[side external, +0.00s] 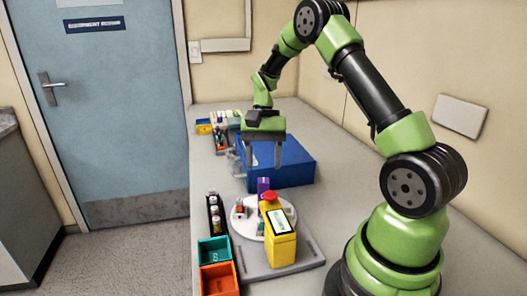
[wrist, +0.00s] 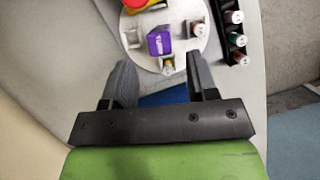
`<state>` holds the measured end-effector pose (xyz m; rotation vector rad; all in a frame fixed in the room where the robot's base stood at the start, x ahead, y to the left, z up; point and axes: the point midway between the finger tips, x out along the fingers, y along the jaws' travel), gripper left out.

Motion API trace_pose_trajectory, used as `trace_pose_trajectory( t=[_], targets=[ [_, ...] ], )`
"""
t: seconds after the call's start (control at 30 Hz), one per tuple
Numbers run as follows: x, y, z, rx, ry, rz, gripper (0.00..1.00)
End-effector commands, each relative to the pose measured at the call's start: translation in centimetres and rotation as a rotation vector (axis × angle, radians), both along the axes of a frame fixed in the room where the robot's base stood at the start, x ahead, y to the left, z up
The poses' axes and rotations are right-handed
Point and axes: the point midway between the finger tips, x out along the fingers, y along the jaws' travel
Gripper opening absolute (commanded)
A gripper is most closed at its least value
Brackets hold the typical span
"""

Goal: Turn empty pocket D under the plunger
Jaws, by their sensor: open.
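A white round turntable (side external: 240,222) sits on a grey base beside a yellow pump body (side external: 283,246) with a red knob (side external: 270,196) on top. In the wrist view the turntable (wrist: 188,52) carries small white pockets around its rim. Some hold vials, one (wrist: 168,66) at the near edge and one (wrist: 195,31) at the right. A white pocket (wrist: 131,39) at the left looks empty. I cannot read pocket letters. A purple block (wrist: 159,40) stands over the disc; whether it is the plunger is unclear. My gripper (side external: 264,166) is open and empty, above and behind the turntable.
A blue box (side external: 290,166) stands behind the turntable, below my gripper. A black rack of vials (side external: 214,213) stands left of the turntable. A teal bin (side external: 214,251) and an orange bin (side external: 219,280) are at the front left. More small items stand at the far end.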

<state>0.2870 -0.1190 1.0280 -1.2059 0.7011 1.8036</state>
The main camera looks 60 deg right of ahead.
Motion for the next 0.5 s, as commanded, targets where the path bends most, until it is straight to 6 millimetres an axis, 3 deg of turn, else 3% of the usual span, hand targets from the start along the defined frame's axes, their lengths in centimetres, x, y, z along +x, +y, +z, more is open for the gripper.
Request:
trace_pose_trajectory(
  t=[0.2, 0.5],
  targets=[
    [0.4, -0.7, 2.0, 0.000, -0.001, 0.000, 0.53],
    [0.4, -0.8, 2.1, 0.001, 0.000, 0.000, 0.51]
  ],
)
